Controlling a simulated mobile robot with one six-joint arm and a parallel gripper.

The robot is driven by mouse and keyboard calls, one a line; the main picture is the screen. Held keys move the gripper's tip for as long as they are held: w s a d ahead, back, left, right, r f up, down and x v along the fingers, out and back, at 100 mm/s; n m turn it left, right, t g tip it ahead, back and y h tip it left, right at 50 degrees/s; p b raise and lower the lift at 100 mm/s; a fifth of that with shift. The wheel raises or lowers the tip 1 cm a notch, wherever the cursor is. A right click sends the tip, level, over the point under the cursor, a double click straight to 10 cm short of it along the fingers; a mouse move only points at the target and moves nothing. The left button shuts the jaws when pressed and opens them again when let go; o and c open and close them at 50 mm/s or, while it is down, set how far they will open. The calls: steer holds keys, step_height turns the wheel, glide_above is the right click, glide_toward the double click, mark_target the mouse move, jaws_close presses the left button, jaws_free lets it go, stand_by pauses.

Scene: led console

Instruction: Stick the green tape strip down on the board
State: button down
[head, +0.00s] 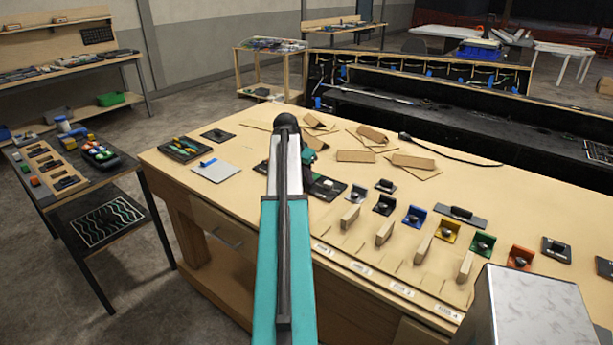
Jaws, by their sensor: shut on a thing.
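My arm reaches forward over the wooden workbench. A dark and teal part of my wrist (316,142) shows just right of the arm's far end. The fingertips are hidden behind the arm, so I cannot see what is between them. A pale grey board (215,172) lies flat on the bench to the left of my arm, with a small blue piece (208,162) at its upper edge. I cannot make out a green tape strip; it may be hidden behind my arm.
The workbench (400,290) carries a black tray (186,148) with tools, cardboard pieces (356,156), a dark panel (328,188) partly behind my arm, and a row of coloured mounts (414,216) with upright wooden blocks at right. A side table (130,166) stands left.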

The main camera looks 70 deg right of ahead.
steer(key=shift+f, duration=0.6)
stand_by(1.6)
steer(key=c, duration=1.5)
jaws_free()
steer(key=shift+c, duration=0.2)
steer(key=shift+r, duration=0.1)
steer(key=shift+w+a+r+b, duration=0.15)
steer(key=shift+a+r+b, duration=0.05)
steer(key=shift+r+b, duration=0.2)
steer(key=b+v, duration=0.2)
steer(key=v, duration=1)
steer(key=shift+a+r+b, duration=0.15)
steer(key=shift+r+b, duration=0.15)
steer(key=shift+r, duration=0.15)
